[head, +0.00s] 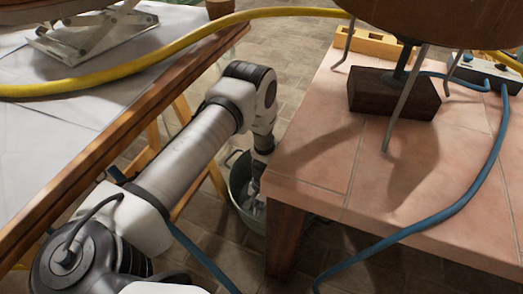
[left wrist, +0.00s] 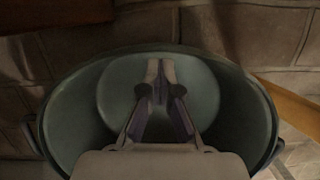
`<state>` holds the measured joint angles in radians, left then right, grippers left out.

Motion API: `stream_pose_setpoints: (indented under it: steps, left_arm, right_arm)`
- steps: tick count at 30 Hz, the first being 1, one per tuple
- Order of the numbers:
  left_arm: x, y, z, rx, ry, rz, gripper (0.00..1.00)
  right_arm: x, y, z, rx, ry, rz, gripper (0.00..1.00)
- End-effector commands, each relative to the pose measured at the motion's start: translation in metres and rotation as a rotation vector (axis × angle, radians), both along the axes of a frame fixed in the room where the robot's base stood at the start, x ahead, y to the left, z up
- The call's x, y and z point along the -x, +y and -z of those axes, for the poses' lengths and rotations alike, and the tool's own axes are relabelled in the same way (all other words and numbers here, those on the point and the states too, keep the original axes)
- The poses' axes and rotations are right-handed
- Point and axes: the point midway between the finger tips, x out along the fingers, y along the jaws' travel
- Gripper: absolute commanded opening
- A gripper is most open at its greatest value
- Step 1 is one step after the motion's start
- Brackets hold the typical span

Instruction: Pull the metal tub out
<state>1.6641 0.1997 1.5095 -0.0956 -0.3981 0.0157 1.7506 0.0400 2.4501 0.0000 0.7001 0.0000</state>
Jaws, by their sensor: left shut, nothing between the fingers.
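The metal tub (head: 238,180) is a grey-green round bucket on the floor, between the tiled table and the wooden-edged table. The tiled table hides part of it in the head view. In the left wrist view I look down into the tub (left wrist: 65,100), which looks empty, with a handle at each side. My left gripper (head: 256,208) points down at the tub and overlaps its opening. Its fingers (left wrist: 161,67) are shut and empty, in front of the tub's inside. I cannot tell how deep they reach or whether they touch it. My right gripper is not in view.
The tiled table (head: 320,165) stands close on the right, with a dark block (head: 390,95) and a blue cable (head: 440,215) on it. The white-topped table (head: 75,110) with a yellow hose (head: 120,75) is on the left. The gap between is narrow.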

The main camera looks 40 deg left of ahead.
Motion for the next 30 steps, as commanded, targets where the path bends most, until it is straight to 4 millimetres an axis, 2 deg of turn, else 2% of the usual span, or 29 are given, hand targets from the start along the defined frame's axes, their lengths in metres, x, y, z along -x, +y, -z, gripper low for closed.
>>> stream_pose_setpoints:
  steps: [6,10,14,18,22,25,30]
  left_arm:
    - [0.001,0.0,0.002,0.0,0.004,0.0,0.0]
    - [-0.002,0.0,-0.007,0.001,0.002,0.0,0.0]
    - [-0.01,0.001,-0.033,0.001,-0.002,0.0,0.0]
    - [-0.018,0.002,-0.069,0.0,-0.002,-0.001,0.0]
    - [-0.025,0.003,-0.097,0.001,-0.003,0.0,0.0]
    - [-0.028,0.003,-0.11,0.0,-0.001,0.0,0.0]
    - [-0.029,0.003,-0.116,0.0,0.001,-0.001,0.0]
  right_arm:
    - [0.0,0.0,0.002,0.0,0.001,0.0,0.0]
    - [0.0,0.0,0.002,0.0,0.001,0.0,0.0]
    - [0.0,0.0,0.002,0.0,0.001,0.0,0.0]
    - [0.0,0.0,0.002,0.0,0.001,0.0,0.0]
    - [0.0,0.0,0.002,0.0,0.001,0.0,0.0]
    - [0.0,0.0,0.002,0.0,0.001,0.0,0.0]
    - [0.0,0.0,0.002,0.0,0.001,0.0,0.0]
